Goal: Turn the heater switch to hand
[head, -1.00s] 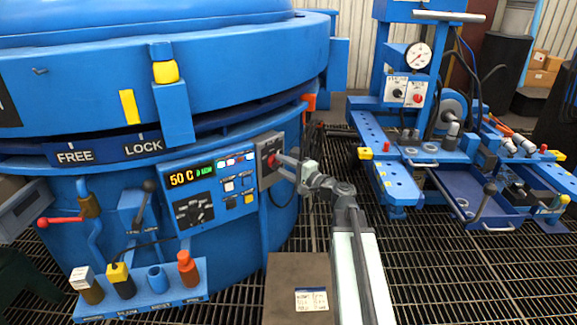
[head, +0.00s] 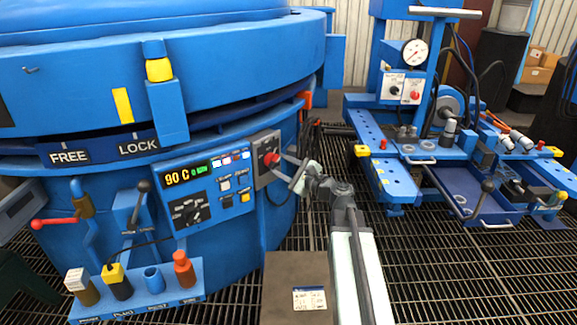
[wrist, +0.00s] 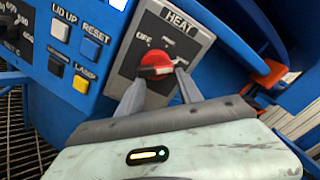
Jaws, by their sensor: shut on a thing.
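The heater switch is a red knob (wrist: 155,65) on a grey plate marked HEAT (wrist: 182,30). OFF is readable above the knob; the lettering to its right is too small to read. In the head view the red knob (head: 271,159) shows at the right end of the blue control panel. My gripper (wrist: 159,80) has one finger on each side of the knob and is shut on it. The fingers hide part of the plate. In the head view my gripper (head: 284,160) reaches the plate from the right, its wrist tilted.
The control panel (head: 208,185) carries a display reading 90 C, a black dial and buttons. LID UP, RESET and LAMP buttons (wrist: 83,85) sit left of the plate. Below is a blue shelf (head: 137,304) with several plugs. A blue machine (head: 365,130) stands right, over grating.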

